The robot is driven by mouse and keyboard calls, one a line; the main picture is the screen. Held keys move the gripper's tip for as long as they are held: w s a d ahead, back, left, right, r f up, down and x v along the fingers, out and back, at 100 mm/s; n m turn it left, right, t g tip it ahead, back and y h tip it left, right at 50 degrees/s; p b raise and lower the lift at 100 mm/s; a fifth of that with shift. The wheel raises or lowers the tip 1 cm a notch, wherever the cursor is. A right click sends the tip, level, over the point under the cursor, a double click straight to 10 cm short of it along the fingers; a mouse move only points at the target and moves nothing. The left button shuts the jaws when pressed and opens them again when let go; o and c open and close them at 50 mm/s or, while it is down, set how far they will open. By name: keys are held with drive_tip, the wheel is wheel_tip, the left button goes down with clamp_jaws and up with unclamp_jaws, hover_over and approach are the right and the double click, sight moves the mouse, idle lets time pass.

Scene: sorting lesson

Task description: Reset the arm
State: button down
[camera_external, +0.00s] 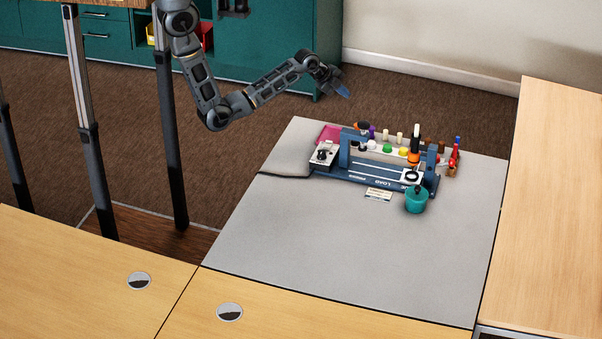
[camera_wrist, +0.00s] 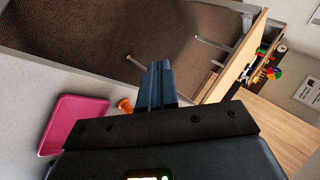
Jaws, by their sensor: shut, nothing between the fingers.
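My arm reaches in from the top left of the external view, bent at the elbow. My gripper (camera_external: 343,92) hangs in the air beyond the back left edge of the grey table (camera_external: 340,250), over the brown floor, apart from everything on the table. In the wrist view my gripper's dark blue fingers (camera_wrist: 158,85) are pressed together with nothing between them. A pink tray (camera_wrist: 80,118) lies to the left of the fingers there, with a small orange thing (camera_wrist: 125,105) close beside them, partly hidden by the gripper body.
On the grey table stand a blue frame device (camera_external: 345,180) with a white box (camera_external: 323,155), several coloured pieces and a teal cup (camera_external: 416,201). The pink tray (camera_external: 329,134) is behind it. The table's front is clear. A teal cabinet (camera_external: 270,45) stands behind; wooden tables (camera_external: 560,200) adjoin.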

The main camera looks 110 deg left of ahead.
drive_tip(key=s+d+r+n+g+y+p, duration=0.1)
drive_tip(key=s+d+n+y, duration=0.2)
drive_tip(key=s, duration=0.8)
drive_tip(key=d+f+t, duration=0.1)
drive_tip(key=d, duration=0.3)
drive_tip(key=s+d+f+t+b, duration=0.1)
drive_tip(key=d, duration=0.3)
drive_tip(key=s+d+f+t, duration=0.1)
drive_tip(key=d, duration=0.3)
drive_tip(key=shift+s+d+f, duration=0.1)
drive_tip(key=shift+s+d, duration=0.15)
drive_tip(key=s+d+r+n+t+h+b, duration=0.1)
drive_tip(key=s+d+t+h+b, duration=0.2)
drive_tip(key=d, duration=0.7)
drive_tip(key=s+d+r+n+t+h+b, duration=0.1)
drive_tip(key=s+d+t+h, duration=0.1)
drive_tip(key=s+d, duration=0.55)
drive_tip(key=s+d+r+n+t+h+b, duration=0.1)
drive_tip(key=s+d+r+n+h, duration=0.1)
drive_tip(key=s+d+r, duration=0.3)
drive_tip(key=d+r+h, duration=0.1)
drive_tip(key=d, duration=0.2)
drive_tip(key=shift+s+r, duration=0.15)
